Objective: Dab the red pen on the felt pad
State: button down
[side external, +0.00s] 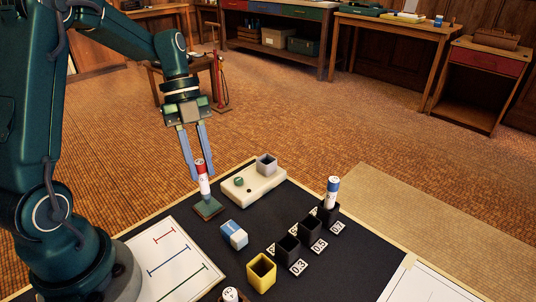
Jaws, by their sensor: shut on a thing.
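The red pen (204,183), white with a red top, is upright between the fingers of my gripper (195,165). My gripper is shut on the pen near its top and points down. The felt pad (208,208), a small green square with a brownish edge, lies directly under the pen on the dark mat. The pen's lower end is at or just above the pad; I cannot tell whether they touch.
A cream block (262,190) with a grey cup (266,164) stands right of the pad. A blue-and-white eraser (235,234), a yellow cup (261,272) and black holders (288,249) are nearer. A line sheet (170,262) lies left.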

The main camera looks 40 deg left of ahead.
jog(key=shift+f, duration=0.4)
dwell(1.3)
jog(key=shift+r, duration=0.15)
jog(key=shift+r, duration=0.5)
jog(key=shift+f, duration=0.6)
dwell(1.6)
jog(key=shift+r, duration=3.5)
